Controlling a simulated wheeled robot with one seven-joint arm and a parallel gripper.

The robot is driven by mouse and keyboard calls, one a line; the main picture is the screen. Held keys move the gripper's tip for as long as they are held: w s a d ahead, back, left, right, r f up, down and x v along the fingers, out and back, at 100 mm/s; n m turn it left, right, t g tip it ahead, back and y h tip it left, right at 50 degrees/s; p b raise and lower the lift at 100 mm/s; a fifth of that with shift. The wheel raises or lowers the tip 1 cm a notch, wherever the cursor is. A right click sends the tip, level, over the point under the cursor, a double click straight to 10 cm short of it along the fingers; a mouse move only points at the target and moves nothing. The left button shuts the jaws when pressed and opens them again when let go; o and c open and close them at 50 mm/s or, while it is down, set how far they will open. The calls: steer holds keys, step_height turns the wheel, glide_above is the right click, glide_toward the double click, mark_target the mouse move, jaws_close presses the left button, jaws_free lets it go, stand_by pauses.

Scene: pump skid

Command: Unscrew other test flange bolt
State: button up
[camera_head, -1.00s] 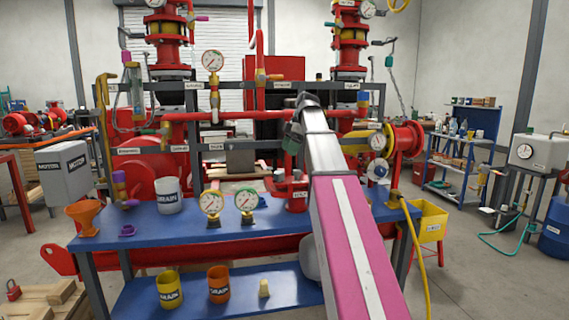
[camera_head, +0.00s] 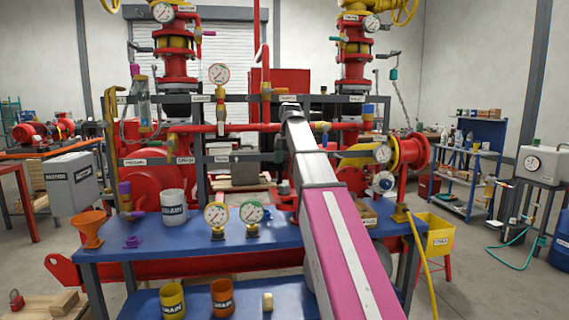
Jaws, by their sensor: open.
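My arm (camera_head: 315,170), pink and grey, reaches up from the bottom across the middle of the view, left of this flange. A dark part (camera_head: 281,150) shows at the left of its far end. My gripper's fingers are hidden behind the arm, and I see no bolt in them.
A blue bench (camera_head: 180,245) in front bears an orange funnel (camera_head: 90,228), a white mug (camera_head: 173,207) and two gauges. A yellow bin (camera_head: 435,236) and yellow hose stand at its right.

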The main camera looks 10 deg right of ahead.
mark_target(284, 186)
steer(key=f, duration=0.3)
steer(key=f+n, duration=0.1)
steer(key=f, duration=0.3)
steer(key=f+n+h, duration=0.1)
steer(key=f, duration=0.2)
steer(key=shift+a+f, duration=0.25)
steer(key=shift+a, duration=0.15)
steer(key=c, duration=1)
